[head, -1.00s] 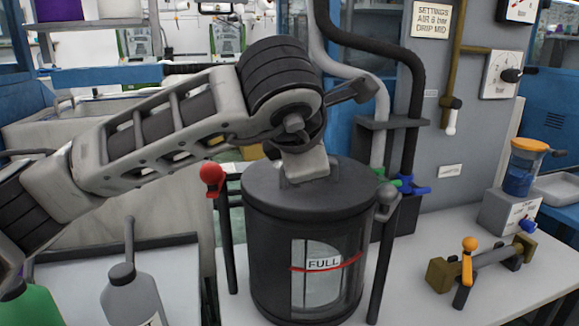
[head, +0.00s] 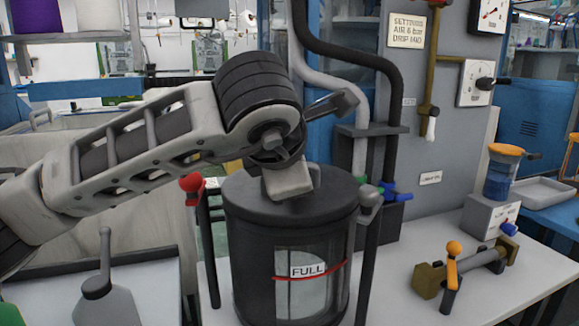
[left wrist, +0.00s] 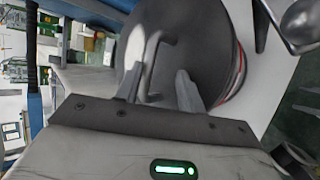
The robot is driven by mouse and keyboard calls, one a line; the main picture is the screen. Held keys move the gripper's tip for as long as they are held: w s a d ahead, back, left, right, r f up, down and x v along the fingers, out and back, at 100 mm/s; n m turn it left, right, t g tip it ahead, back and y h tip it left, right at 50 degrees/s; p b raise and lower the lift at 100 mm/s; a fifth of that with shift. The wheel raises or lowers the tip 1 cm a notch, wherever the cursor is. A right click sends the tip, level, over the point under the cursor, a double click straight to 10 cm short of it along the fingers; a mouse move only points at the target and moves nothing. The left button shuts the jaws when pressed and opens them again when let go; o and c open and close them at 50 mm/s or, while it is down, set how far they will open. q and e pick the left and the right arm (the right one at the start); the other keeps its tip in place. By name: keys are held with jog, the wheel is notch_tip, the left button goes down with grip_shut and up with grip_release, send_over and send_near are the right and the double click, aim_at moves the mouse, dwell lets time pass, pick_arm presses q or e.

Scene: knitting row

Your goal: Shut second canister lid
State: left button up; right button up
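A large dark canister (head: 244,262) with a window labelled FULL and a red line stands on the light bench. Its round black lid (head: 243,197) lies flat on top, with no clear gap at the rim. In the left wrist view the lid (left wrist: 208,40) fills the top middle, with a bent bar handle (left wrist: 156,58) on it. My left gripper (left wrist: 160,88) is open just above the lid, its fingers apart and the handle between them, nearer the left finger. In the head view the gripper body hides the handle. My right gripper is in neither view.
Posts with a red knob (head: 191,184) and a grey knob (head: 369,197) flank the canister. Hoses hang behind it. Bench between canister and valve is clear.

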pick_arm(q)
jog(key=shift+s+f+g, duration=0.25)
jog(key=shift+f+g, duration=0.05)
jog(key=shift+f, duration=0.45)
jog(key=shift+s+r, duration=0.15)
jog(key=shift+r, duration=0.05)
jog(key=p+v, duration=0.1)
jog(key=v, duration=1.5)
jog(key=shift+r, duration=0.25)
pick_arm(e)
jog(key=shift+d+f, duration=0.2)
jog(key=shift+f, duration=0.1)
